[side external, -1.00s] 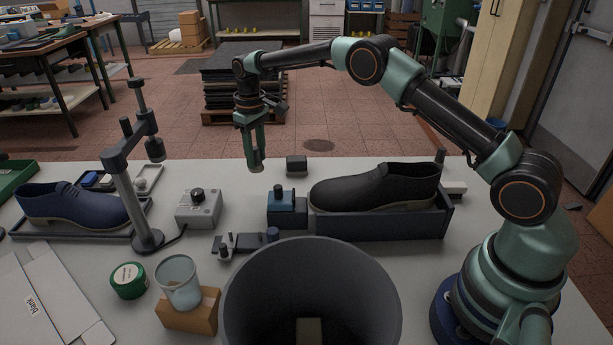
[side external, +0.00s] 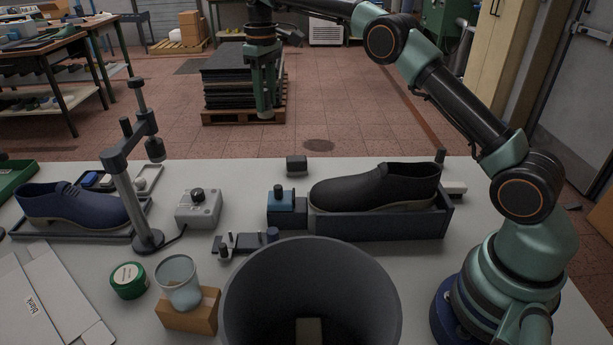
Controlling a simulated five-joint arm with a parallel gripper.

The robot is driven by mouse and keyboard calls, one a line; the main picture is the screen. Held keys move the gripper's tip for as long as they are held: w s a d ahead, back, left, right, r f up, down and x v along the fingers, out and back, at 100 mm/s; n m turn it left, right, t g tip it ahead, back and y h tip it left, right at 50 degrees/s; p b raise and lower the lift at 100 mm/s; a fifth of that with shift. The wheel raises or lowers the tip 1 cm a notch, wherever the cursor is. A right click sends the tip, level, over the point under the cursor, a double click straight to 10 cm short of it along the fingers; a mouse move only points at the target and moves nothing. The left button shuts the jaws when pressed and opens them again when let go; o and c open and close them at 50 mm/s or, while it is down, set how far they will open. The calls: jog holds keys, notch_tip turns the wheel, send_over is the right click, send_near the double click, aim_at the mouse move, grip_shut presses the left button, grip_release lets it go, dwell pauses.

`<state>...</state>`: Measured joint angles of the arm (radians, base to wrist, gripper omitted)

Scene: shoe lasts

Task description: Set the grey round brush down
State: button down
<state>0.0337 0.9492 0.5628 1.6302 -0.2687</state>
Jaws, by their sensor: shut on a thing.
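My gripper (side external: 266,98) hangs pointing down in the air, well above the far edge of the table. It is shut on the grey round brush (side external: 265,113), of which only a small greyish part shows at the fingertips; the fingers hide the rest. The brush is clear of the table, and its bristles cannot be made out.
The white table (side external: 235,172) has free room at its back. A dark grey block (side external: 297,166), a blue device (side external: 286,207) and a black shoe (side external: 376,186) in a tray (side external: 380,227) stand nearby. A post stand (side external: 124,183), control box (side external: 198,208) and large grey bin (side external: 312,262) are also there.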

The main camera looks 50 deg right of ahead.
jog(key=s+d+n, duration=0.2)
jog(key=s+d, duration=1.1)
jog(key=f, duration=2)
jog(key=shift+d+f, duration=0.15)
jog(key=shift+d, duration=0.05)
jog(key=shift+f, duration=0.15)
jog(key=c, duration=0.5)
grip_release()
